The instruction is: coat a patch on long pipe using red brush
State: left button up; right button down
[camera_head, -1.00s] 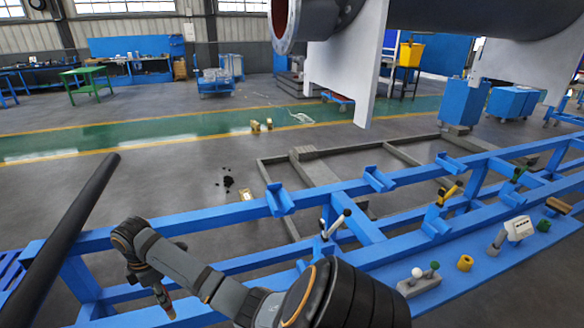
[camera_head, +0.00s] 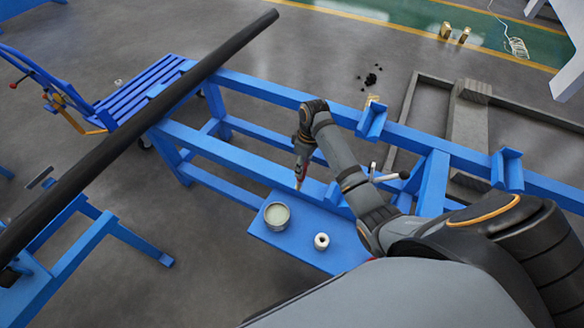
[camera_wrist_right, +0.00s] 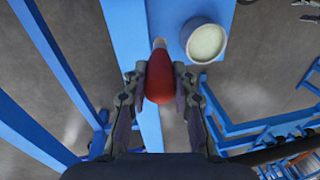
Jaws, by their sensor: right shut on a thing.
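My right gripper (camera_wrist_right: 159,85) is shut on the red brush (camera_wrist_right: 160,78), its jaws on either side of the red handle. The brush tip points away from the gripper. In the head view the right gripper (camera_head: 301,165) hangs above the blue shelf, with the brush pointing down. The paint can (camera_head: 277,215) stands open on the shelf, just beyond the brush tip, and holds a pale coating; it also shows in the wrist view (camera_wrist_right: 206,40). The long black pipe (camera_head: 140,120) lies diagonally at the left across blue supports. My left gripper is not in view.
A white roll (camera_head: 321,241) sits on the blue shelf (camera_head: 300,240) beside the can. Blue rails (camera_head: 250,88) with V-shaped brackets run to the right. A slatted blue cart (camera_head: 140,90) stands behind the pipe.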

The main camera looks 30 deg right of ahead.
pick_arm(q)
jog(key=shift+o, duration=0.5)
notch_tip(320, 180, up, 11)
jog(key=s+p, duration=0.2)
jog(key=p, duration=0.6)
pick_arm(e)
jog(key=s+a+r+m+t+y, duration=0.2)
jog(key=s+a+r+m, duration=0.1)
jog(key=s+a+m, duration=0.4)
pick_arm(q)
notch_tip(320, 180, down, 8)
jog(key=b, duration=0.8)
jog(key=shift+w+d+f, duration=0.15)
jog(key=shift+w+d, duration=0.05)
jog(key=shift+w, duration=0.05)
pick_arm(e)
notch_tip(320, 180, down, 7)
jog(key=w+a+m, duration=0.1)
jog(key=shift+a+r, duration=0.15)
jog(key=shift+a, duration=0.1)
pick_arm(q)
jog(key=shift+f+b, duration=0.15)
jog(key=shift+b, duration=0.25)
pick_arm(e)
jog(key=shift+f, duration=0.55)
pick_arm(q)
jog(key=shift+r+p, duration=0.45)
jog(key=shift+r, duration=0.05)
pick_arm(e)
jog(key=shift+f, duration=0.1)
